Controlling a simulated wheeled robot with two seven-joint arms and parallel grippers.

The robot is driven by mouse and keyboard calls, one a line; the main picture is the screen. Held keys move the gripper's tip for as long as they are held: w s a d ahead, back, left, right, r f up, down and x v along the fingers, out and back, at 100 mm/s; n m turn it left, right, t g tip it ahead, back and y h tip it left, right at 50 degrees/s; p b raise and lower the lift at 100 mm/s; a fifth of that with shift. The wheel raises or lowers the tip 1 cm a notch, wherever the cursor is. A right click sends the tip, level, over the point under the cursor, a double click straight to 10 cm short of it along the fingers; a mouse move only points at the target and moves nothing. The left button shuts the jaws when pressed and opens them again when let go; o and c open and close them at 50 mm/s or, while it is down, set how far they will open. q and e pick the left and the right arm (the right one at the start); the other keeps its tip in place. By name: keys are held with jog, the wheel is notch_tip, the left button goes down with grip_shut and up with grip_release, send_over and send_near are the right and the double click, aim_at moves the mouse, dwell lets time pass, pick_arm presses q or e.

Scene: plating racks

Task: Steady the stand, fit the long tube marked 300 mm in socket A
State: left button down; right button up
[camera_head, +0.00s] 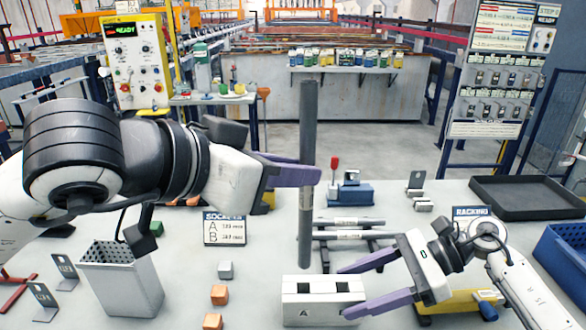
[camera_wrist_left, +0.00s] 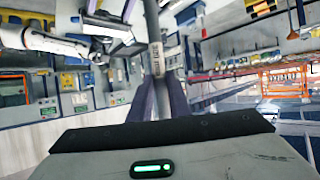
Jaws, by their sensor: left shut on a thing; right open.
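My left gripper (camera_head: 308,174) is shut on a long dark grey tube (camera_head: 307,125) and holds it upright. The tube has a pale label band, too small to read; it also shows between the fingers in the left wrist view (camera_wrist_left: 153,25). Its lower end is just above the back edge of the white stand (camera_head: 323,308) in the picture; the depth gap is unclear.
A sockets sign (camera_head: 224,229) stands behind left. Other bars lie on a low rack (camera_head: 345,235) behind the stand. A perforated grey bin (camera_head: 120,285) and small blocks (camera_head: 219,295) are left. A black tray (camera_head: 527,197) and blue crate (camera_head: 565,255) are right.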

aim_at(327, 299)
jog(key=shift+x, duration=3.05)
jog(key=c, duration=1)
jog(key=o, duration=1.1)
jog(key=c, duration=1.2)
jog(key=shift+o, duration=0.2)
